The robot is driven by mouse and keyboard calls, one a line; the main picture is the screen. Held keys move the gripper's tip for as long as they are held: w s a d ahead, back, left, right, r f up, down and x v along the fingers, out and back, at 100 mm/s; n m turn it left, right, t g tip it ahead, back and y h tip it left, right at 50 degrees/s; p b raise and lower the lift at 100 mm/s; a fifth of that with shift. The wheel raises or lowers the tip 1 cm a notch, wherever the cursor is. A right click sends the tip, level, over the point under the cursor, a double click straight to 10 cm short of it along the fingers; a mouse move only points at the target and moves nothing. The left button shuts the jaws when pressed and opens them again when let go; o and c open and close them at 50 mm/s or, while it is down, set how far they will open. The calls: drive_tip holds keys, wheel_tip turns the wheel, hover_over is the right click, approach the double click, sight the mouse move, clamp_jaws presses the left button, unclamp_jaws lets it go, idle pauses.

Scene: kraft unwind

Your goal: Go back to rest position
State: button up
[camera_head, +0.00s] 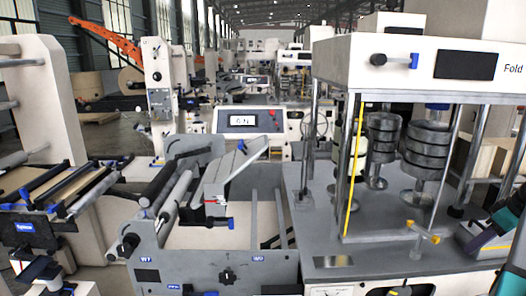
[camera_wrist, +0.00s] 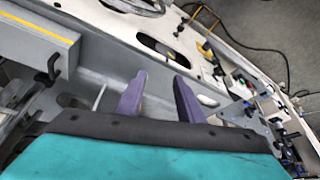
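My gripper (camera_wrist: 160,98) shows in the wrist view as two purple fingers standing apart beyond a dark and teal body. Nothing shows between the fingers, so it is open and empty. Behind the fingers is the grey frame of a machine, seen at a slant. In the head view, part of my arm (camera_head: 493,237), teal and dark, comes in at the lower right edge, next to the folding machine.
The folding machine (camera_head: 440,62) with stacked metal weights (camera_head: 428,140) stands close on the right. An unwind frame with rollers (camera_head: 215,262) fills the lower middle. A control box with display (camera_head: 243,121) stands behind. An orange crane arm (camera_head: 108,36) is far left.

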drive_tip(key=w+a+f+m+g, duration=0.1)
drive_tip(key=w+a+f, duration=0.1)
drive_tip(key=a+f, duration=0.35)
drive_tip(key=w+a+f+g+y, duration=0.1)
drive_tip(key=w+a+f, duration=0.1)
drive_tip(key=f, duration=0.6)
drive_tip(key=w+a+f+m, duration=0.1)
drive_tip(key=w+a+f, duration=0.25)
drive_tip(key=f, duration=0.35)
drive_tip(key=s+a+f+g+b, duration=0.2)
drive_tip(key=s+a+f+g, duration=0.1)
drive_tip(key=a+f, duration=1.5)
drive_tip(key=s+a+f+g, duration=0.1)
drive_tip(key=s+a+f, duration=0.25)
drive_tip(key=f, duration=0.25)
drive_tip(key=s+a+f+m+g, duration=0.1)
drive_tip(key=s+a+f, duration=0.1)
drive_tip(key=a+f, duration=0.25)
drive_tip(key=s+a+f+g, duration=0.1)
drive_tip(key=s+a+f, duration=0.2)
drive_tip(key=f, duration=0.3)
drive_tip(key=s+a+f+g+h, duration=0.1)
drive_tip(key=s+a+f, duration=0.2)
drive_tip(key=s+f, duration=0.2)
drive_tip(key=s+a+f+g+h+b, duration=0.1)
drive_tip(key=s+a+f, duration=0.3)
drive_tip(key=s, duration=0.8)
drive_tip(key=shift+a+f+m+h, duration=0.3)
drive_tip(key=shift+f, duration=0.65)
